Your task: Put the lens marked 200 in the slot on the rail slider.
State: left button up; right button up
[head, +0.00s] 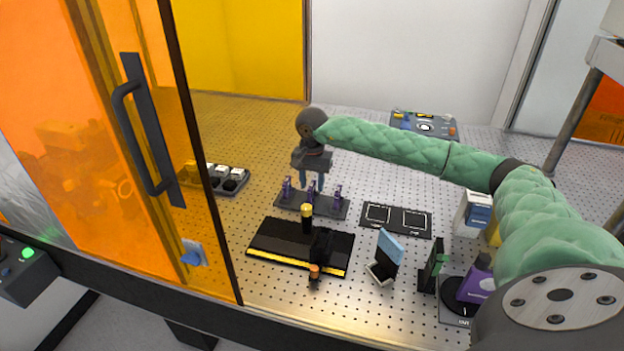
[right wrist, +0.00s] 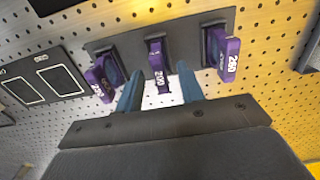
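The lens marked 200 (right wrist: 157,68) is purple-framed and stands upright in the middle of a dark rack (head: 322,209). Purple lenses stand on either side, one at left (right wrist: 103,78) and one at right (right wrist: 222,55); their numbers are hard to read. My right gripper (right wrist: 160,80) is open over the rack, with its blue fingers on either side of the 200 lens and gaps showing. It points down in the head view (head: 311,182). A black rail (head: 280,240) lies in front of the rack, with a dark block (head: 322,243), apparently the slider, on it; its slot is not clear. My left gripper is out of view.
A black mat with two outlined squares (head: 397,219) lies right of the rack. A tilted blue panel (head: 389,246), a purple bottle (head: 477,281) and a box (head: 474,212) stand at right. An orange door (head: 110,120) closes off the left.

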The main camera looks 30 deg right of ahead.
aim_at(312, 184)
jog(key=shift+c, duration=0.5)
grip_shut()
jog(key=shift+r, duration=0.2)
jog(key=shift+r, duration=2.95)
jog(key=shift+p, duration=0.3)
